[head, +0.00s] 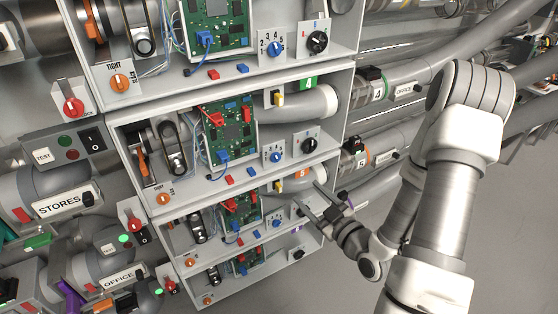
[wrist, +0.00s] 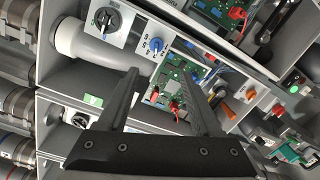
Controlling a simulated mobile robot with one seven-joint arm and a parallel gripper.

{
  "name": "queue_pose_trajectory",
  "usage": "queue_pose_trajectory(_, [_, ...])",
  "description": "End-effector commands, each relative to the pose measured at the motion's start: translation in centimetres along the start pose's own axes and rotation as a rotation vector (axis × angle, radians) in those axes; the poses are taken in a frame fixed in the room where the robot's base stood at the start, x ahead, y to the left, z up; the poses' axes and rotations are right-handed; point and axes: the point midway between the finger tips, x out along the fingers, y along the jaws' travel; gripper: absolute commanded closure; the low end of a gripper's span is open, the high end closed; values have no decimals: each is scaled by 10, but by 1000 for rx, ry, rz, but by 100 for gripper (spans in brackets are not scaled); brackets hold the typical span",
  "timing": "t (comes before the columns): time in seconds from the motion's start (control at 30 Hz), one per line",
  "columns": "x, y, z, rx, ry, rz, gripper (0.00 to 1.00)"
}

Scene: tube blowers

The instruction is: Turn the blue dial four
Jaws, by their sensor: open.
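Blue dials on white numbered plates sit on several shelves of the grey rack. In the head view one is on the top shelf (head: 275,48), one on the second shelf (head: 276,156) and a smaller one on the third shelf (head: 277,223). My gripper (head: 308,196) is open and empty at the right side of the lower shelves. In the wrist view a blue dial (wrist: 157,45) on a white plate lies just beyond the fingertips of my gripper (wrist: 159,72), apart from them. I cannot tell which shelf this dial belongs to, nor where it points.
Beside the dials are black knobs (head: 309,145), green circuit boards (head: 230,130) and orange dials (head: 163,199). A pale tube (wrist: 90,45) lies near the black knob in the wrist view. Grey pipes (head: 410,70) run at the right. Bare floor shows at lower right.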

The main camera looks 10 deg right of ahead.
Motion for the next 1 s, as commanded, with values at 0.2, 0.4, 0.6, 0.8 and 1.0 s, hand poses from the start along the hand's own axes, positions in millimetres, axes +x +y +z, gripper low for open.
queue_pose_trajectory(0.2, [-7,-2,-1,33,73,44,34])
queue_pose_trajectory(0.4, [3,-2,1,28,78,45,34])
queue_pose_trajectory(0.6, [22,-2,0,28,79,45,34])
queue_pose_trajectory(0.8, [33,0,1,27,77,44,34])
queue_pose_trajectory(1.0, [43,0,0,26,77,44,34])
